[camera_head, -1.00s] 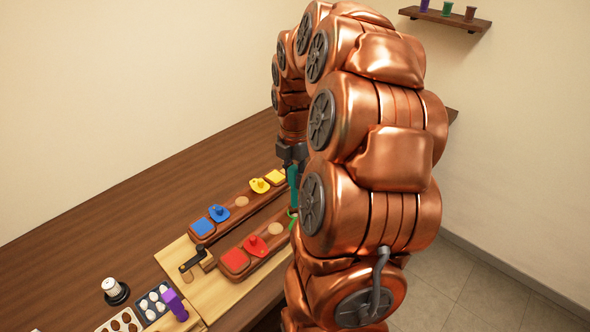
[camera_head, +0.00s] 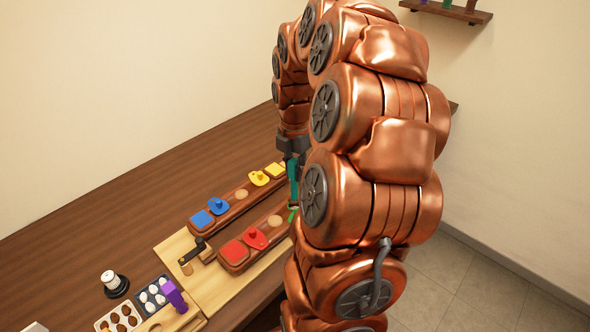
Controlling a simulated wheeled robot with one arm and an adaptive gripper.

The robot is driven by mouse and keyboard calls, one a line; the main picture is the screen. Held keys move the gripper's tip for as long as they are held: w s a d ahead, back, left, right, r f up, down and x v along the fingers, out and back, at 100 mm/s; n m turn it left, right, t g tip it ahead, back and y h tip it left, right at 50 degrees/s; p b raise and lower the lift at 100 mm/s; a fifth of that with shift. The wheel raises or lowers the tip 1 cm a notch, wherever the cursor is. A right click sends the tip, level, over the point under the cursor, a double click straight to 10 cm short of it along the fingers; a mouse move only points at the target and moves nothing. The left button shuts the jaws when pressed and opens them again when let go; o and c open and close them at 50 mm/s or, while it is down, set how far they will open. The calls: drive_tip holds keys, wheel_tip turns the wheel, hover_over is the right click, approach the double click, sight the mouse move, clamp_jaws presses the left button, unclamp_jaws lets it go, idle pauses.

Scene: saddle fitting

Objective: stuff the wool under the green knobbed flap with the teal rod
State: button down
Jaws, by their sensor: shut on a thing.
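My gripper (camera_head: 293,160) points down over the right end of the wooden saddle pieces, shut on the teal rod (camera_head: 293,176). The rod hangs roughly upright. Just below it is a green piece (camera_head: 291,214), apparently the green flap; my arm hides most of it, and its knob cannot be made out. Whether the rod's lower end touches the flap or any wool is hidden. No wool shows at the flap. White tufts (camera_head: 153,297) that may be wool lie in a dark tray at the lower left.
The front wooden bar carries a red knobbed flap (camera_head: 256,238); the rear bar carries blue (camera_head: 217,207) and yellow (camera_head: 259,178) ones. A dark crank (camera_head: 193,251), a purple-handled tool (camera_head: 174,295) and a tray of brown lumps (camera_head: 121,319) stand left. The table behind is clear.

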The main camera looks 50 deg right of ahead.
sight(296, 160)
drive_tip(key=shift+f+b, duration=1.2)
drive_tip(key=shift+f, duration=0.6)
idle(2.0)
drive_tip(key=shift+r+p, duration=1.25)
drive_tip(key=shift+r, duration=2.8)
drive_tip(key=shift+s, duration=0.1)
